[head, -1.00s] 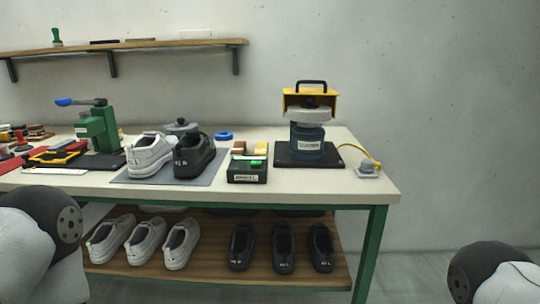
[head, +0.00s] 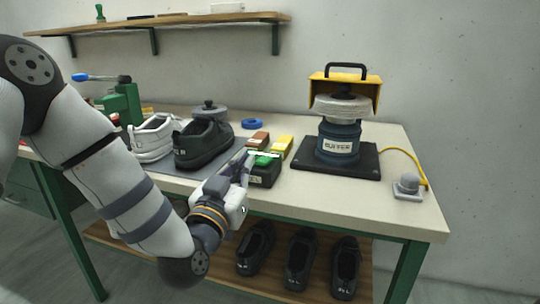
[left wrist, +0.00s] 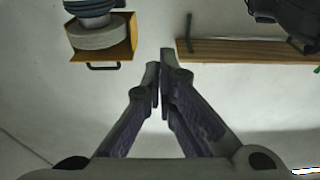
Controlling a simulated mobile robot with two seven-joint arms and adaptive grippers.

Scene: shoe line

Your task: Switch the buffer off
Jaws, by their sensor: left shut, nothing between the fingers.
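The buffer (head: 340,140) stands on a black base plate at the right of the bench, with a blue body, a pale wheel and a yellow hood. A yellow cable runs from it to a small grey switch box (head: 408,186) with a rounded grey button, near the bench's right edge. My left gripper (head: 246,160) is shut and empty, beside the black-and-green box and left of the buffer. In the left wrist view the gripper (left wrist: 160,60) points at the wall, with the buffer (left wrist: 97,32) upside down at top left. My right gripper is not in view.
A black shoe (head: 203,145) and a white shoe (head: 152,138) stand on a grey mat. The black-and-green box (head: 265,172) and small blocks sit between shoes and buffer. The bench top (head: 330,199) is clear in front of the buffer. A wall shelf (head: 200,20) hangs behind.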

